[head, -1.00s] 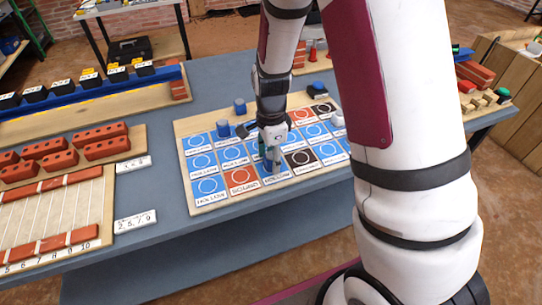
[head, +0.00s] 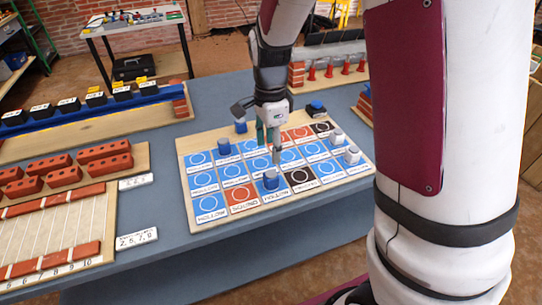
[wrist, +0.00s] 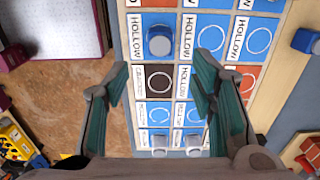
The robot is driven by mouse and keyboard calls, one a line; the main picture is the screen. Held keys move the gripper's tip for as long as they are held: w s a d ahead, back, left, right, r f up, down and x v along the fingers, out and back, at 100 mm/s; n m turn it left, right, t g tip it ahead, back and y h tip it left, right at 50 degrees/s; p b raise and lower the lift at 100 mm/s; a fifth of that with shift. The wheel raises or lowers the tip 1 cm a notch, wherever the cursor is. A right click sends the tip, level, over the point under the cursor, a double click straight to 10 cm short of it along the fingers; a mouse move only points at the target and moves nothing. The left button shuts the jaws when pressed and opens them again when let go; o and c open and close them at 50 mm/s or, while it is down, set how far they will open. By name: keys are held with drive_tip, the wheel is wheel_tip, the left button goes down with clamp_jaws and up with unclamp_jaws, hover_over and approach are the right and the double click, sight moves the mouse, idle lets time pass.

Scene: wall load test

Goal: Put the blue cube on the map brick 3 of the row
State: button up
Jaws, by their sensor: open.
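The map board (head: 232,222) is a wooden board with rows of mostly blue ring-marked cards, plus some orange and black ones. A blue cube (head: 270,180) stands on the third card from the left in the front row. It also shows in the wrist view (wrist: 159,40), on a card reading HOLLOW, inside the ring area. My gripper (head: 274,152) is above the board. In the wrist view my gripper (wrist: 160,75) is open, its green fingers apart with nothing between them. The cube lies beyond the fingertips, apart from them. The cube's underside is hidden.
Other blue pieces stand on a left card (head: 224,147), at the board's back edge (head: 240,126) and at the back right (head: 316,106). Whitish pieces (head: 352,155) stand on the right cards. Red bricks (head: 104,158) lie left. Grey table is clear in front of the board.

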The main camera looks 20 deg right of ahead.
drive_tip(key=s+r+n+t, duration=0.2)
drive_tip(key=s+r+n, duration=0.7)
drive_tip(key=s+r, duration=0.3)
drive_tip(key=s+r+n+t, duration=0.1)
drive_tip(key=s+r+n, duration=0.2)
drive_tip(key=s+n, duration=0.6)
drive_tip(key=s, duration=0.4)
drive_tip(key=shift+s+d, duration=0.15)
